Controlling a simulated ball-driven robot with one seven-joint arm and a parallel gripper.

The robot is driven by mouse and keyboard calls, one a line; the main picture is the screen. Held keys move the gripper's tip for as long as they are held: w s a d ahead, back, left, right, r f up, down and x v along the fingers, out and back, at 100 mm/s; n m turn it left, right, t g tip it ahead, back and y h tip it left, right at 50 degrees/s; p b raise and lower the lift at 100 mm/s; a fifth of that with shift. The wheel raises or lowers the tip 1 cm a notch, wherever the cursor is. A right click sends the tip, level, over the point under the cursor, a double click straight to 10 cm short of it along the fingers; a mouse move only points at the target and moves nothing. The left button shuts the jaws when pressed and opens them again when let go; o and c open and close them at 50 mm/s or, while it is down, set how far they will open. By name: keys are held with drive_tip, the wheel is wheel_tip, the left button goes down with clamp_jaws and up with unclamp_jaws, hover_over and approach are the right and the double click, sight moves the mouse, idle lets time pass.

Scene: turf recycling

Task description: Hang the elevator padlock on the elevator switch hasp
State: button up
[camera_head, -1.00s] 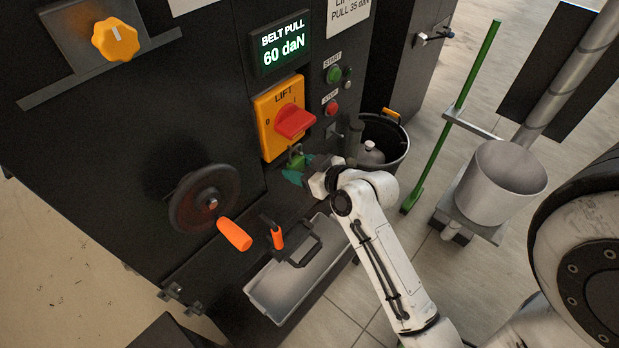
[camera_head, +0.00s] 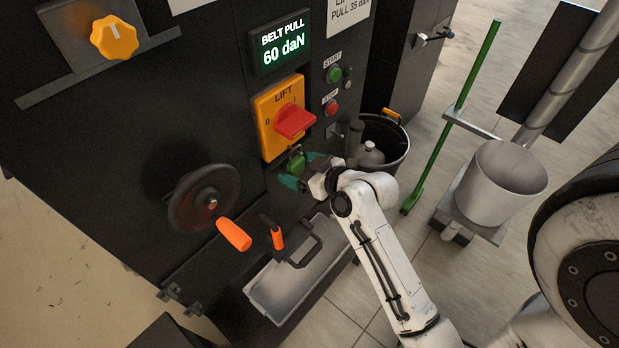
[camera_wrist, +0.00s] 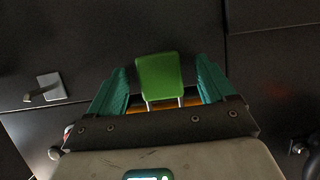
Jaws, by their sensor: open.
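The green padlock (camera_head: 296,163) is just below the orange LIFT switch plate (camera_head: 268,138) with its red handle. Its shackle end is up at the plate's lower edge, where the hasp is too small to make out. In the wrist view the padlock body (camera_wrist: 160,76) sits between my teal fingers, its two shackle legs pointing toward the orange plate (camera_wrist: 190,101). My gripper (camera_head: 301,170) is open around the padlock. In the wrist view my gripper (camera_wrist: 165,85) has a gap on each side of it. Whether the shackle passes through the hasp is hidden.
A handwheel (camera_head: 205,198) with an orange handle is left of the padlock. A grey tray (camera_head: 285,283) is below. A black bin (camera_head: 398,140) stands right of my gripper. Start (camera_head: 334,74) and stop (camera_head: 331,108) buttons are right of the switch.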

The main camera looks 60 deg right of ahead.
drive_tip(key=b+v, duration=0.2)
drive_tip(key=v, duration=0.8)
drive_tip(key=shift+s+a+r, duration=0.15)
drive_tip(key=shift+s+r, duration=0.05)
drive_tip(key=shift+s, duration=0.15)
drive_tip(key=s+a+f+n+g+y, duration=0.1)
drive_tip(key=s+a+f+g, duration=0.2)
drive_tip(key=a+f+g, duration=0.3)
drive_tip(key=s+a+f+n+g+y, duration=0.1)
drive_tip(key=s+a+f+g, duration=0.2)
drive_tip(key=a+f+g, duration=0.3)
wheel_tip(320, 180, down, 3)
drive_tip(key=shift+s+a+y, duration=0.3)
drive_tip(key=shift+a+y, duration=0.1)
drive_tip(key=shift+a, duration=0.7)
drive_tip(key=shift+c, duration=0.5)
idle(1.8)
